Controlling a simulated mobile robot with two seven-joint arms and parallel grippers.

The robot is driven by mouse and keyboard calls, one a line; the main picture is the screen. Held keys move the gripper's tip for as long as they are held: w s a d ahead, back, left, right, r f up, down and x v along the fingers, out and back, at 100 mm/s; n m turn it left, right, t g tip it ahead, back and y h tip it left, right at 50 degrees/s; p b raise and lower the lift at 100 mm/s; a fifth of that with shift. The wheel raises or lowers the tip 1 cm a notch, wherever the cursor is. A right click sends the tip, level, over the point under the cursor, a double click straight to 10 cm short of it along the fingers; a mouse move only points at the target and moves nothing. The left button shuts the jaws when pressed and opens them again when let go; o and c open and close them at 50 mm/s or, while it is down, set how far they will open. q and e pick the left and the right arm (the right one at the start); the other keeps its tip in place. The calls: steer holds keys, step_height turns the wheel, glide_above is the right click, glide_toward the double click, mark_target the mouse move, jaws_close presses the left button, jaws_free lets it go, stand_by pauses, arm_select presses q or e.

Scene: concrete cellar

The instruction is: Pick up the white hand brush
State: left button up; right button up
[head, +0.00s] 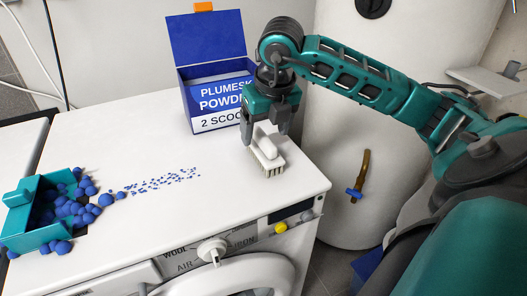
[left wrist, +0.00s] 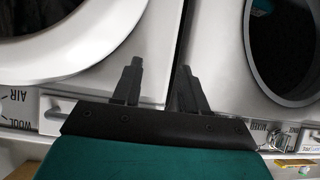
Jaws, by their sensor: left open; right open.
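The white hand brush (head: 266,154) rests bristles down on the white washing machine top, near its right front corner. My right gripper (head: 264,137) points down over the brush, its fingers on either side of the handle; I cannot tell whether they touch it. It is open. The gripper hides part of the brush's far end. My left gripper (left wrist: 158,85) shows only in the left wrist view, open and empty, in front of the machine fronts.
A blue powder box (head: 212,75) with raised lid stands just behind the right gripper. A teal scoop (head: 30,222) with blue granules lies at the left, and loose blue grains trail right. A white tank (head: 365,120) stands beyond the machine's right edge.

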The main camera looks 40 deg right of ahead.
mark_target(264, 137)
steer(key=x, duration=0.4)
steer(key=shift+f+b, duration=0.35)
steer(key=shift+w+f, duration=0.1)
steer(key=shift+f, duration=0.1)
steer(key=shift+f+b, duration=0.2)
steer(key=shift+b, duration=0.1)
steer(key=c, duration=1.2)
steer(key=shift+r, duration=0.1)
